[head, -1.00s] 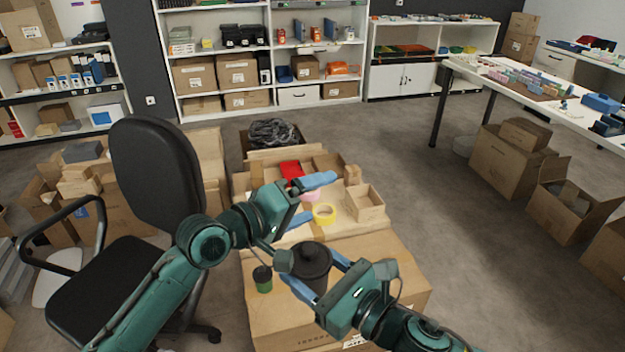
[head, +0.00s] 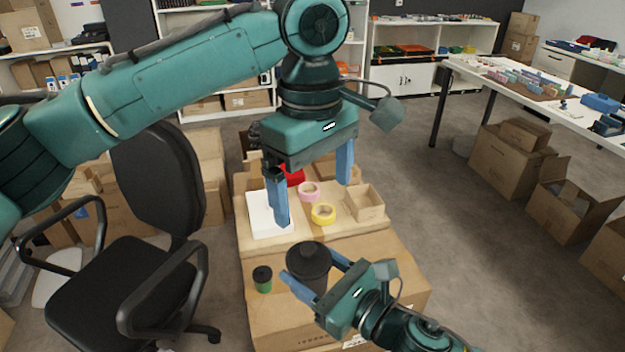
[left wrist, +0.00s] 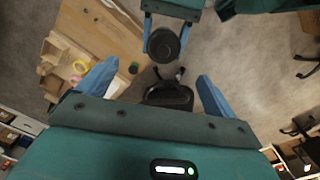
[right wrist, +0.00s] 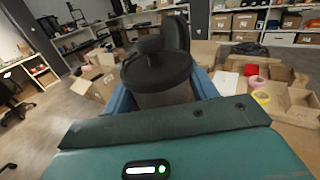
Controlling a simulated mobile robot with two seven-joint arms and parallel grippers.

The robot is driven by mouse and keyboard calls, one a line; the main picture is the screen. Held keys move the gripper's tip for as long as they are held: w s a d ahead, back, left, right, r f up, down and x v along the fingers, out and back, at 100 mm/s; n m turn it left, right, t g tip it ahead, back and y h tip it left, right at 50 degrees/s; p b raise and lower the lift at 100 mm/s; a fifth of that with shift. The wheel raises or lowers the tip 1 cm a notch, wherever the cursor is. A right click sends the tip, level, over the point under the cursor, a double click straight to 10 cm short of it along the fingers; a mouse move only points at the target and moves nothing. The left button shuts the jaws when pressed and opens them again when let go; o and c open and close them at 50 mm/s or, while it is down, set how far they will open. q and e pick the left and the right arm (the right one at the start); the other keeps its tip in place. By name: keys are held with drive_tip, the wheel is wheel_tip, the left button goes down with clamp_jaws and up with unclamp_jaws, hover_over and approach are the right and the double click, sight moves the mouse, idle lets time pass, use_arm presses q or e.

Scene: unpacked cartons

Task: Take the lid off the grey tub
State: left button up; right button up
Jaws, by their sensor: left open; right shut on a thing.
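The lid also shows in the left wrist view (left wrist: 163,45), and the tub body shows below the lid in the right wrist view (right wrist: 166,97). My right gripper (head: 312,276) is shut on the tub's body, with a blue finger on each side below the lid. My left gripper (head: 314,204) is open and empty, fingers pointing down, above and behind the tub.
A small dark jar with a green band (head: 263,280) stands left of the tub. Behind are a yellow tape roll (head: 323,214), a pink tape roll (head: 309,191), a white sheet (head: 262,222) and a small open box (head: 364,203). An office chair (head: 160,180) is at left.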

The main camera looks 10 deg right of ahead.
sight(313, 247)
use_arm(q)
wheel_tip(313, 247, down, 12)
drive_tip(key=shift+a+r, duration=0.1)
drive_tip(key=shift+a, duration=0.05)
idle(0.4)
drive_tip(key=shift+c, duration=0.4)
drive_tip(key=c, duration=1.1)
drive_tip(key=shift+r, duration=0.15)
drive_tip(key=shift+r, duration=1)
drive_tip(key=shift+r, duration=0.1)
